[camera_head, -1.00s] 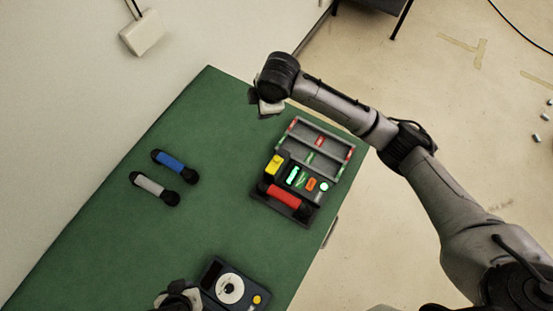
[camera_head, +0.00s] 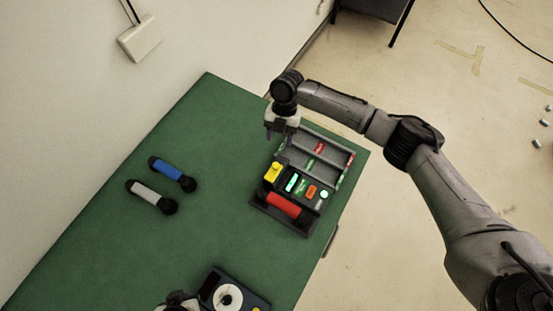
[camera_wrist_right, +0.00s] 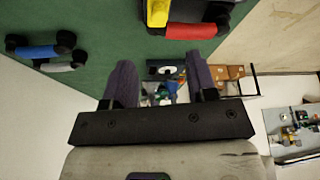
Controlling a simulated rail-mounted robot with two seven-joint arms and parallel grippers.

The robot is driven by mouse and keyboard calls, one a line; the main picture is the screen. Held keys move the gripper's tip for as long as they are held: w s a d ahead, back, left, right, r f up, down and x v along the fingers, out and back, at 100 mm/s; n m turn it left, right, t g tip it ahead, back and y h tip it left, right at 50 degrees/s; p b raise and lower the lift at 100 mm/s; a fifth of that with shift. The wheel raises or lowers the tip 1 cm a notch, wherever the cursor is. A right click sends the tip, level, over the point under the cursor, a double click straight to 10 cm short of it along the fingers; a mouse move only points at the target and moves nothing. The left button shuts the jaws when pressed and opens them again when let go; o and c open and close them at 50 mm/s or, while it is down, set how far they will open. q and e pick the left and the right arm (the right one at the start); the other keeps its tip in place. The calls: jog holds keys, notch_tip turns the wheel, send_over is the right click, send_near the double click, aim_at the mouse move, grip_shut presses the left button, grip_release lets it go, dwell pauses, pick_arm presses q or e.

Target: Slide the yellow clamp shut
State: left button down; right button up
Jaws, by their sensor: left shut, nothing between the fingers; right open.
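The yellow clamp (camera_head: 273,173) is a small block on the left edge of the dark phone base, just above the red handset (camera_head: 284,205). It also shows at the top of the right wrist view (camera_wrist_right: 158,12). My right gripper (camera_head: 282,136) is above the base's upper left corner, apart from the clamp. In the right wrist view its fingers (camera_wrist_right: 162,80) are spread with nothing held between them. My left gripper (camera_head: 180,302) is at the bottom edge, beside the dial device; it is shut and empty, and partly cut off by the frame.
A blue handset (camera_head: 172,173) and a grey handset (camera_head: 151,196) lie on the left of the green table (camera_head: 110,230). A device with a white dial (camera_head: 229,297) is at the bottom. A grey tray (camera_head: 315,156) adjoins the phone base. The table's middle is clear.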

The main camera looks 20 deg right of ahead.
aim_at(276, 165)
jog(key=x, duration=1)
jog(key=shift+f+p, duration=0.3)
jog(key=shift+p, duration=0.1)
jog(key=shift+c, duration=0.4)
jog(key=shift+a, duration=0.1)
grip_shut()
